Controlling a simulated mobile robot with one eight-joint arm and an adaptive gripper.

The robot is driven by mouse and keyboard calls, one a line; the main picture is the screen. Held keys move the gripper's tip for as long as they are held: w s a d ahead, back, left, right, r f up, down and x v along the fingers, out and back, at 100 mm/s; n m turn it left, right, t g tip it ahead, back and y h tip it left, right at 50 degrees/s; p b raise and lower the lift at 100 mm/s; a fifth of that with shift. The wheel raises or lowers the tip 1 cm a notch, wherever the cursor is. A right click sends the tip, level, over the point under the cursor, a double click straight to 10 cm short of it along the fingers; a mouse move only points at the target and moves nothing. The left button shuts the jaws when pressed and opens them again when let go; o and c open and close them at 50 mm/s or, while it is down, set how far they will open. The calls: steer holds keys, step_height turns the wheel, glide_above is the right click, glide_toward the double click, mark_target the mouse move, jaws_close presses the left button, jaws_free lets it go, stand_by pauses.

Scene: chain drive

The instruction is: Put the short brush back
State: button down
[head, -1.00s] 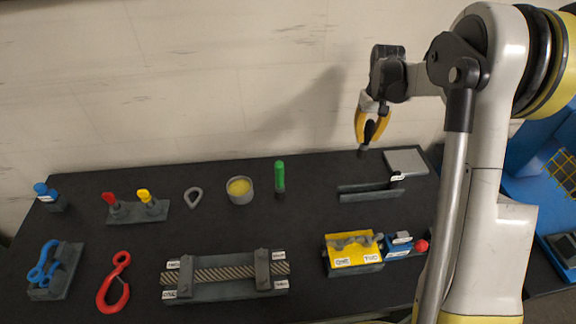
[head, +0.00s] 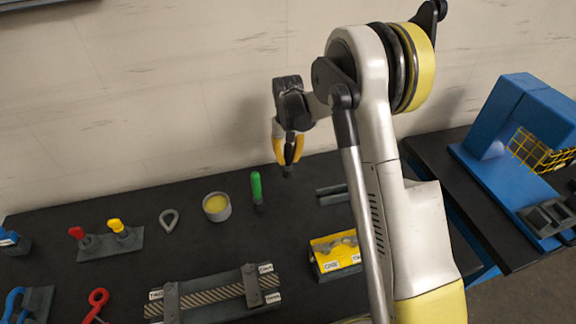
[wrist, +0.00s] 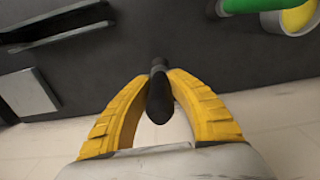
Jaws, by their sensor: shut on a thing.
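My gripper (head: 287,158) is shut on a short dark rod-like thing, which I take to be the short brush (wrist: 159,92). In the wrist view it sits between the two yellow fingers (wrist: 160,110), its rounded dark end toward me. In the head view its dark tip (head: 288,173) points down below the fingers, in the air above the back of the black table. Its bristles cannot be made out. A green-handled tool (head: 256,187) stands upright to the left of my gripper, beside a grey cup with yellow contents (head: 216,207). A dark slotted rail (head: 333,194) lies to the right.
The black table (head: 130,278) carries a rope clamp block (head: 215,293), a yellow-topped block (head: 335,252), a stand with red and yellow knobs (head: 108,240), a grey ring (head: 169,221) and a red hook (head: 97,301). A blue machine (head: 520,130) stands on another bench at right. The wall is close behind.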

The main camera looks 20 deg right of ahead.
mark_target(288, 144)
steer(key=shift+f+b, duration=0.4)
steer(key=shift+f, duration=1.3)
steer(key=c, duration=1.3)
jaws_free()
step_height(288, 144, up, 12)
steer(key=shift+r+p, duration=0.1)
steer(key=shift+p, duration=1.05)
steer(key=s+r+t, duration=0.3)
steer(key=s+r, duration=1)
steer(key=s+t, duration=0.4)
steer(key=s, duration=1.2)
steer(key=shift+s, duration=0.4)
